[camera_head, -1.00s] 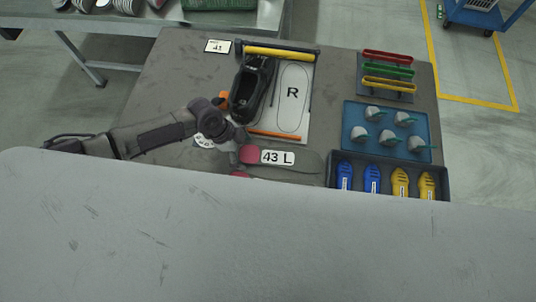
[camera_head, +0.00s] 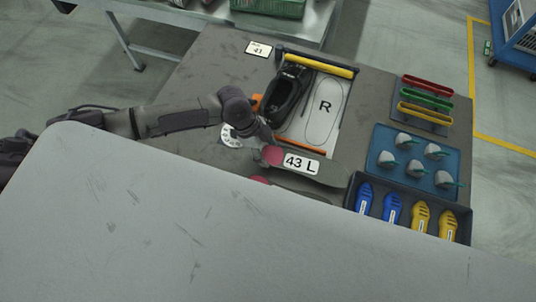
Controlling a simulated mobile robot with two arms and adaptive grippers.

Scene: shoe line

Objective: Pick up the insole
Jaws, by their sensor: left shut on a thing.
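A dark grey insole (camera_head: 334,170) with a red heel and a white "43 L" label lies across the table's middle. My left gripper (camera_head: 268,150) comes in from the left and is shut on the insole at its red heel end. The fingertips are small and partly merge with the heel. I cannot tell whether the insole is lifted off the table. A second red end (camera_head: 259,181) shows just below, mostly hidden by the large grey surface in front. My right gripper is not in view.
A black shoe (camera_head: 287,92) lies beside a white board marked R (camera_head: 325,106). To the right are coloured handles (camera_head: 427,87), a blue tray of grey pieces (camera_head: 378,160) and a dark bin (camera_head: 352,194) of blue and yellow shoe-shaped pieces. A grey surface (camera_head: 200,230) blocks the foreground.

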